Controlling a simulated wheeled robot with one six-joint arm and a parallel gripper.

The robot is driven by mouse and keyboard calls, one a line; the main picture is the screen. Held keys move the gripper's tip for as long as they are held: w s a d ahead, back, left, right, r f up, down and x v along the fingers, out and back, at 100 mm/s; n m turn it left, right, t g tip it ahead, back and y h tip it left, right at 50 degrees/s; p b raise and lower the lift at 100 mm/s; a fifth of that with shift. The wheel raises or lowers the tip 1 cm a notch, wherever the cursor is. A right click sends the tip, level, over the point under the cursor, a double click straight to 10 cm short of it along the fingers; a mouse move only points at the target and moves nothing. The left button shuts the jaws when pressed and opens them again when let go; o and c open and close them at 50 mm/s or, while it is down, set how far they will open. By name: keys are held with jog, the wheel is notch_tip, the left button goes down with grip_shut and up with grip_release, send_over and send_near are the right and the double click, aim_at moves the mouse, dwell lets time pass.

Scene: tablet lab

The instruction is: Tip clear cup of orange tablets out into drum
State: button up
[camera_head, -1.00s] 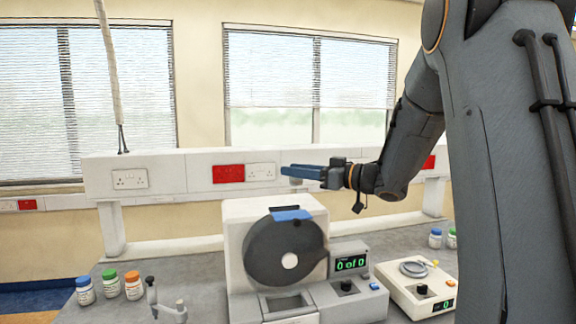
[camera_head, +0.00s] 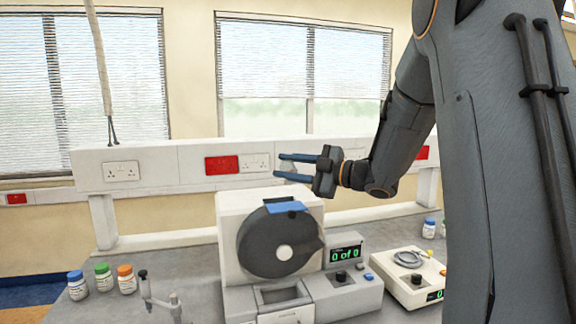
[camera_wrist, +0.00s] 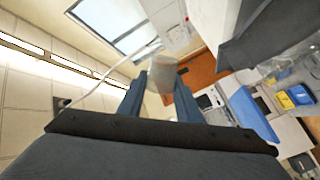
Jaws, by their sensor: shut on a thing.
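My gripper (camera_head: 283,167) is above the white machine, its two blue fingers pointing left and shut on the clear cup. In the wrist view the cup (camera_wrist: 163,74) sits between the fingertips, pale and see-through; I cannot make out the tablets in it. In the head view it is hardly visible between the fingers. The drum (camera_head: 262,250) is a dark grey disc on the front of the white machine, with a blue piece (camera_head: 285,206) at its top. The gripper is above this blue piece and apart from it.
A display (camera_head: 345,254) reading "0 of 0" stands right of the drum. A white balance-like device (camera_head: 408,275) is farther right. Several capped bottles (camera_head: 103,277) stand at left, beside a small grey stand (camera_head: 160,300). A wall trunking with sockets (camera_head: 140,168) runs behind.

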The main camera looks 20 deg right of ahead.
jog(key=shift+s+a+f+n+b, duration=0.1)
jog(key=shift+n+b, duration=0.25)
jog(key=shift+n, duration=0.25)
jog(key=shift+a+f+n+b, duration=0.1)
jog(key=shift+n+b, duration=0.25)
jog(key=shift+n, duration=0.25)
jog(key=shift+s+a+f+n+b, duration=0.1)
jog(key=shift+s+n+b, duration=0.05)
jog(key=shift+n+b, duration=1)
jog(key=shift+s+a+f+n+b, duration=0.15)
jog(key=shift+n+b, duration=0.65)
jog(key=shift+b, duration=0.7)
jog(key=shift+s+a+f+n+b, duration=0.1)
jog(key=shift+n+b, duration=0.85)
jog(key=shift+b, duration=0.4)
jog(key=shift+s+a+f+n+b, duration=0.1)
jog(key=shift+s+a+n+b, duration=0.1)
jog(key=shift+n+b, duration=1.35)
jog(key=shift+s+a+f+n+b, duration=0.15)
jog(key=shift+n+b, duration=0.5)
jog(key=shift+b, duration=1.75)
jog(key=shift+s+a+f+n+b, duration=0.15)
jog(key=shift+n+b, duration=0.8)
jog(key=shift+b, duration=0.95)
jog(key=shift+s+a+n+b, duration=0.2)
jog(key=shift+n+b, duration=0.7)
jog(key=shift+b, duration=1.05)
jog(key=shift+s+a+f+n+b, duration=0.15)
jog(key=shift+n+b, duration=0.8)
jog(key=shift+b, duration=0.95)
